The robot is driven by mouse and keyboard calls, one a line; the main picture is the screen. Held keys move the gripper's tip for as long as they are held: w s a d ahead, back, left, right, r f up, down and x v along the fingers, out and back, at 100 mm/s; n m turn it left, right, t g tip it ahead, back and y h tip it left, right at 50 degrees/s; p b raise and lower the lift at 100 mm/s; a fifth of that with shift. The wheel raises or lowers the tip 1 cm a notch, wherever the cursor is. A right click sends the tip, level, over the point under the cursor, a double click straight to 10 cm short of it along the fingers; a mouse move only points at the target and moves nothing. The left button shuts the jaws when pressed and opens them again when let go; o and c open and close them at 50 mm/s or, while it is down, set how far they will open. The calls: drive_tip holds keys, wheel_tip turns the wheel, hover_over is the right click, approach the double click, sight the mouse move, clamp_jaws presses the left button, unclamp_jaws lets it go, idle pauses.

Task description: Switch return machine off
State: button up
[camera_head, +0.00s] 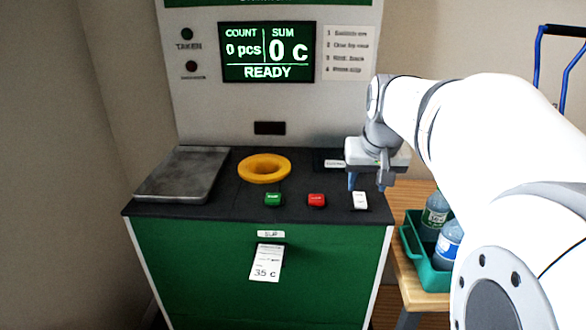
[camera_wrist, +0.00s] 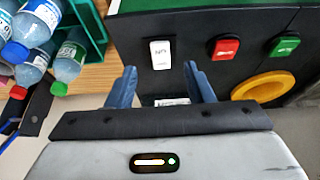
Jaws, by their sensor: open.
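The return machine (camera_head: 340,245) has a dark top, a green front and a lit screen (camera_head: 268,52) reading COUNT 0 pcs, SUM 0 c, READY. A white switch (camera_head: 360,200) sits at the right of its front edge, and it also shows in the wrist view (camera_wrist: 160,54). Which side of it is pressed in I cannot tell. My gripper (camera_head: 367,186) is open and empty, just above and behind the switch. In the wrist view its blue fingers (camera_wrist: 160,70) point toward the switch, one on each side of its line, apart from it.
A red button (camera_head: 316,200) and a green button (camera_head: 273,199) lie left of the switch. A yellow ring (camera_head: 264,168) and a metal plate (camera_head: 183,174) are further left. A paper slip (camera_head: 266,262) hangs in front. A green crate (camera_head: 413,252) with bottles stands at right.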

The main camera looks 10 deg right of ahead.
sight(361, 203)
drive_tip(key=x, duration=0.6)
drive_tip(key=shift+f, duration=0.2)
drive_tip(key=c, duration=1)
drive_tip(key=p, duration=0.1)
drive_tip(key=r+g+p, duration=0.1)
drive_tip(key=p, duration=0.1)
drive_tip(key=shift+w+g+p, duration=0.25)
drive_tip(key=shift+g+p, duration=0.05)
drive_tip(key=shift+w+d+r+g+y+p, duration=0.15)
drive_tip(key=shift+g+y+p, duration=0.3)
drive_tip(key=shift+p, duration=0.7)
drive_tip(key=shift+w+f+g+p, duration=0.1)
drive_tip(key=shift+f+g+p, duration=0.2)
drive_tip(key=shift+p, duration=0.2)
